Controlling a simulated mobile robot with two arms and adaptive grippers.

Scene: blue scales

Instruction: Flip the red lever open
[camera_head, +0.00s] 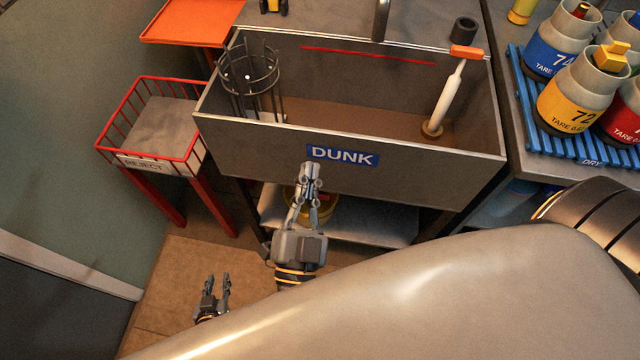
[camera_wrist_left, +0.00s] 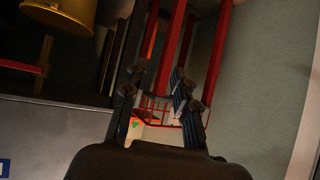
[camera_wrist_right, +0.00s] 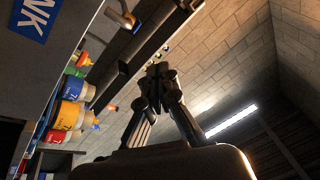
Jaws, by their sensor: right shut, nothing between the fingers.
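An orange-red grip (camera_head: 467,52) sits crosswise on top of a slanted white tube (camera_head: 449,98) at the right end of the grey tank (camera_head: 250,142) marked DUNK. It is the most lever-like thing in the head view, but I cannot tell whether it is the red lever. My right gripper (camera_head: 310,172) is shut and empty, in front of the tank's face just below the DUNK label. It also shows shut in the right wrist view (camera_wrist_right: 160,76). My left gripper (camera_head: 218,277) is open and empty, lower and further left, well away from the tank.
A red wire basket (camera_head: 151,163) marked REJECT stands left of the tank. A round wire cage (camera_head: 249,82) is inside the tank at left. A yellow bucket (camera_head: 326,212) sits on the shelf underneath. Numbered containers (camera_head: 572,106) stand on a blue rack at right.

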